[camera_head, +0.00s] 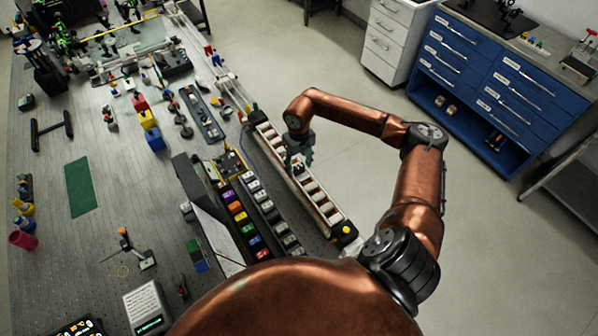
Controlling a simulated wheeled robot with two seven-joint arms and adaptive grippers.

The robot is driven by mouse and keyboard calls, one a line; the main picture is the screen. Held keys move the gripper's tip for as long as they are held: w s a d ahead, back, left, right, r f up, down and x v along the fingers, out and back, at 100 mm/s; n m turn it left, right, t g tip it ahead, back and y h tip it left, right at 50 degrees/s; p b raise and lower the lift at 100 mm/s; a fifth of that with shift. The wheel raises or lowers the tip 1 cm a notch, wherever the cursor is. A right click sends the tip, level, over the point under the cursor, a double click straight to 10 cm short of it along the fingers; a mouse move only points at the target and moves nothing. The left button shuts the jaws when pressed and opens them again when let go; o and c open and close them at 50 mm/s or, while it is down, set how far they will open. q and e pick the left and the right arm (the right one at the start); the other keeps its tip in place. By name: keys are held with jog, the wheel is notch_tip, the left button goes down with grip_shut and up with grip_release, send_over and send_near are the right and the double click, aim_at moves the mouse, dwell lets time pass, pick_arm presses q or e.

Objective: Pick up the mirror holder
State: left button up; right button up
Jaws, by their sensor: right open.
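My right gripper (296,164) is open and points down over a long cream rack (325,205) with a row of slots at the bench's right edge. Its fingers are small and dark in this view, and they hide the part of the rack below them. I cannot tell which thing is the mirror holder; several small optical mounts stand on the bench, among them one on a post (134,250) at the lower middle. I cannot tell whether the gripper touches anything. My left gripper is out of view.
Beside the rack are a row of grey modules (268,210) and a row of coloured blocks (240,217). A green mat (81,187) lies on the perforated bench (120,190). Blue drawer cabinets (490,85) stand across the open floor (480,240) at right.

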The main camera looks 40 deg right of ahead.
jog(key=shift+s+f, duration=0.1)
jog(key=shift+f, duration=0.05)
jog(key=shift+c, duration=0.7)
jog(key=c, duration=1.1)
